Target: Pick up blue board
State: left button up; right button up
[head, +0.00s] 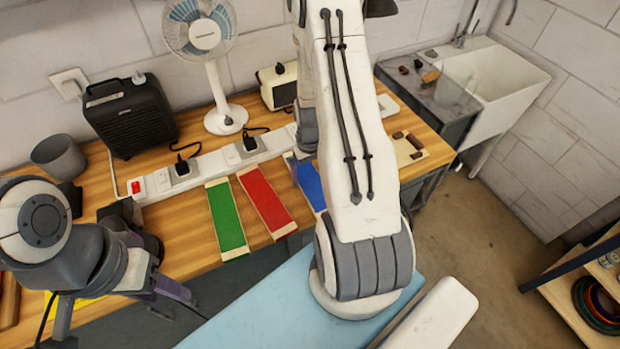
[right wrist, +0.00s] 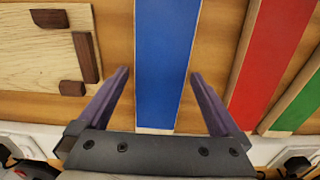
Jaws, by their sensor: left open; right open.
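The blue board (head: 312,187) lies flat on the wooden bench, partly hidden behind my right arm in the head view. In the right wrist view the blue board (right wrist: 166,62) runs lengthwise between the two spread fingers of my right gripper (right wrist: 160,95). The right gripper is open and empty, with a finger on each side of the board and a gap to both of its long edges. Its height above the board is hard to tell. My left gripper (head: 172,298) is open and empty at the bench's front edge, at the lower left of the head view.
A red board (head: 265,199) and a green board (head: 228,220) lie left of the blue one in the head view. A white power strip (head: 210,165) with plugs runs behind them. A wooden board with brown blocks (right wrist: 45,45) lies beside the blue board. A fan (head: 205,50) and black heater (head: 130,115) stand behind.

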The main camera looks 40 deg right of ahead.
jog(key=shift+f, duration=0.7)
jog(key=shift+c, duration=0.3)
jog(key=c, duration=1.3)
jog(key=shift+r, duration=0.1)
